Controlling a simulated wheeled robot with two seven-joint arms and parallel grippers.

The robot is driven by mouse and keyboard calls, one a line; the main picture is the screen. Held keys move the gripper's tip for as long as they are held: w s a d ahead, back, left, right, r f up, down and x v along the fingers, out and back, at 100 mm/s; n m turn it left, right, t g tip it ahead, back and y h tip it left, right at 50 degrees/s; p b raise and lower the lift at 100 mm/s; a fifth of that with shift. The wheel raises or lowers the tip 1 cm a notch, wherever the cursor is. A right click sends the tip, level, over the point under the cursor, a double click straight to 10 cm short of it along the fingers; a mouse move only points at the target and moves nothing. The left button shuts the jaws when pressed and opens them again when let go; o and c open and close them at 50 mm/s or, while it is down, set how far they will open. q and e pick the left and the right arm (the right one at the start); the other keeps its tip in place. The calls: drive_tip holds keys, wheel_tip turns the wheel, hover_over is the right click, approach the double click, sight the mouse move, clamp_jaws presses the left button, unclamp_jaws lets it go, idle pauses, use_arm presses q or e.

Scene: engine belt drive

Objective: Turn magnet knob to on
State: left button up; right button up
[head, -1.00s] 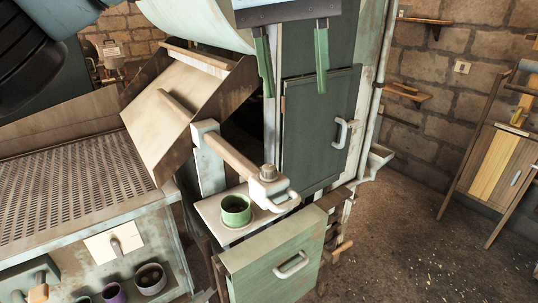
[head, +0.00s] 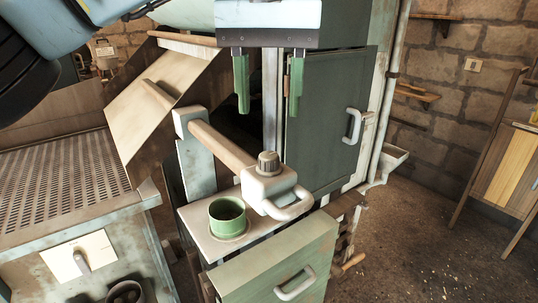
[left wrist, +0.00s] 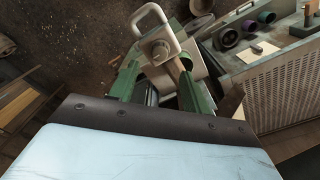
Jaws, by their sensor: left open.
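A grey ribbed knob (head: 268,162) sits on top of a pale block (head: 266,184) with a looped handle, at the end of a wooden bar. I take it as the magnet knob; its on mark is too small to read. My left gripper (head: 268,108) is open and empty, its two green fingers pointing down above the knob and apart from it. In the left wrist view the knob (left wrist: 159,48) shows just beyond and between the fingers (left wrist: 158,72). My right gripper is out of view.
A green cup (head: 227,216) stands on the small shelf below the block. A green drawer (head: 276,266) is under it, and a dark green door (head: 327,125) stands close behind. A perforated bench (head: 62,195) is at left. Open floor lies to the right.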

sight(268, 155)
use_arm(q)
drive_tip(key=f, duration=0.8)
drive_tip(key=shift+w+f, duration=0.1)
drive_tip(key=shift+w, duration=0.1)
drive_tip(key=c, duration=1)
